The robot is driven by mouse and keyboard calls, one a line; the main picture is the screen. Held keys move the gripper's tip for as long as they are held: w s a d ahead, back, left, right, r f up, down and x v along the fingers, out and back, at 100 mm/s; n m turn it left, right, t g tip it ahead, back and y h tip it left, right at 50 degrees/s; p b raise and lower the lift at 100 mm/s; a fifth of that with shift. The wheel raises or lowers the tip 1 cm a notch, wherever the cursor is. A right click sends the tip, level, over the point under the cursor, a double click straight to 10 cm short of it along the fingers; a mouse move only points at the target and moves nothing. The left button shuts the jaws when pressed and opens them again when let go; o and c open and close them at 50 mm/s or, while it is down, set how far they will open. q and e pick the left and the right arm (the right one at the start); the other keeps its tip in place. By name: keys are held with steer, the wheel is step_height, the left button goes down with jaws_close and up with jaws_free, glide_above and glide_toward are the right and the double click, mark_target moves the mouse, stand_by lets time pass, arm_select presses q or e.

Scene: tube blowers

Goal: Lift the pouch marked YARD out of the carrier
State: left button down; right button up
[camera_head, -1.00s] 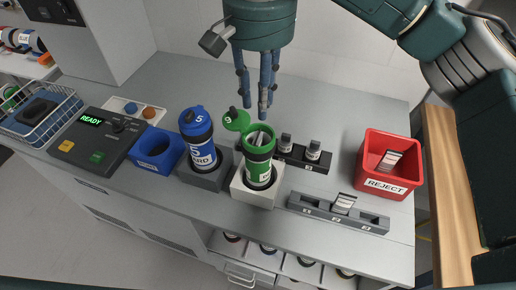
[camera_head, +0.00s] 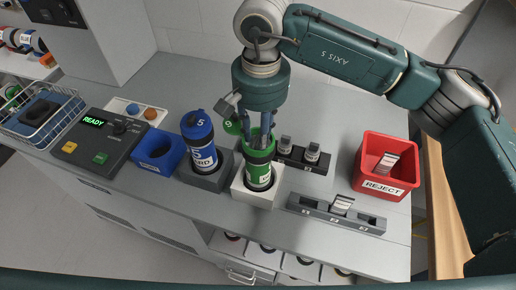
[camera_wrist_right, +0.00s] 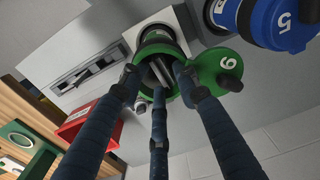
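The green carrier (camera_head: 259,170) stands upright in a white block, its round lid marked 9 swung open beside its mouth. The wrist view also shows the lid (camera_wrist_right: 217,72). My right gripper (camera_head: 261,144) points down at the mouth. In the right wrist view its fingers (camera_wrist_right: 158,80) are spread around grey, pouch-like contents (camera_wrist_right: 161,68) in the carrier, with no clear grip on them. Any YARD marking on these contents is unreadable. A blue carrier (camera_head: 201,145), lid marked 5, has a partly visible label ending in RD. My left gripper is not in view.
A dark rack (camera_head: 303,159) with small dark-capped containers stands behind right. A grey slotted rack (camera_head: 310,207) holds one labelled item. A red REJECT bin (camera_head: 385,187) is at right. A blue holder (camera_head: 157,150) and control box reading READY (camera_head: 105,140) are at left.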

steer(key=shift+s+d+f, duration=0.1)
steer(key=shift+s+f, duration=0.2)
steer(key=shift+f, duration=0.3)
steer(key=shift+s+d+f, duration=0.1)
steer(key=shift+s+f, duration=0.2)
steer(key=shift+f, duration=0.25)
steer(key=shift+o, duration=0.4)
steer(key=shift+w+f, duration=0.2)
steer(key=shift+w, duration=0.1)
jaws_close()
steer(key=shift+w+r, duration=0.1)
steer(key=shift+r, duration=0.05)
steer(key=shift+w+r+b, duration=0.2)
steer(key=shift+r+b, duration=0.15)
steer(key=shift+r, duration=0.15)
step_height(320, 180, up, 19)
steer(key=b, duration=0.3)
